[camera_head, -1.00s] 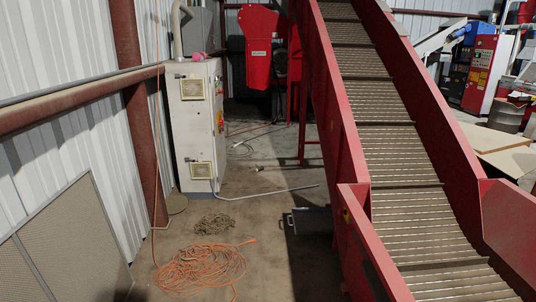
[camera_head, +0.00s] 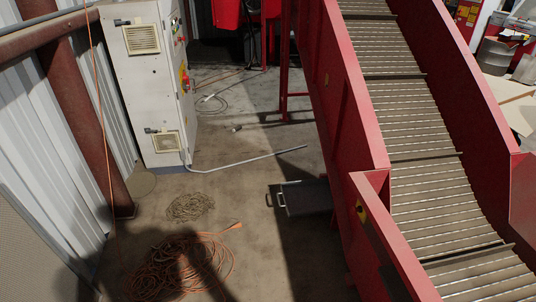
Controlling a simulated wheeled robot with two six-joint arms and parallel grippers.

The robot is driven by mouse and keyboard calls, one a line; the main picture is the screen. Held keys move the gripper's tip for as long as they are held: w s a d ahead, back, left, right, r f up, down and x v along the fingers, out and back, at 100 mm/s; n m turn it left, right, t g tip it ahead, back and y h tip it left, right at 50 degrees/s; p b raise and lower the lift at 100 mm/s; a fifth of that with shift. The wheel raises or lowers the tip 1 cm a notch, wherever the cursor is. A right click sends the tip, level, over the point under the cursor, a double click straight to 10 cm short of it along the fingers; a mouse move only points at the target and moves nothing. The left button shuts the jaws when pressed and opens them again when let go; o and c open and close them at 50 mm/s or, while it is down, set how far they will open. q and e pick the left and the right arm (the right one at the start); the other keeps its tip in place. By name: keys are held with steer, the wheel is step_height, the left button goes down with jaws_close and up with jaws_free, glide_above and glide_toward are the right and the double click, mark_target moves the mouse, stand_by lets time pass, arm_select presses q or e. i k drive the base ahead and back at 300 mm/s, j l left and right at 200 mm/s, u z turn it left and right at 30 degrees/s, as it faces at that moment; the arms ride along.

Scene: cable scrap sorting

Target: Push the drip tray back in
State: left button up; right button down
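The drip tray (camera_head: 306,198) is a flat, dark grey tray on the concrete floor, at the left side of the red conveyor. It sticks out to the left from beside the conveyor's lower frame. A handle (camera_head: 274,197) shows on its left end. Its right end is hidden by the conveyor side or in shadow. Neither of my grippers is in view.
The red conveyor (camera_head: 356,105) fills the right. A grey control cabinet (camera_head: 152,85) stands at upper left.

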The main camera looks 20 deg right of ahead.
mark_target(303, 199)
steer(key=i+z, duration=0.25)
steer(key=z, duration=0.25)
steer(key=i+j+z, duration=0.2)
steer(key=z, duration=0.3)
steer(key=i+j+z, duration=0.2)
steer(key=i+z, duration=0.25)
steer(key=i+j+z, duration=0.15)
steer(key=z, duration=0.25)
steer(key=j, duration=0.1)
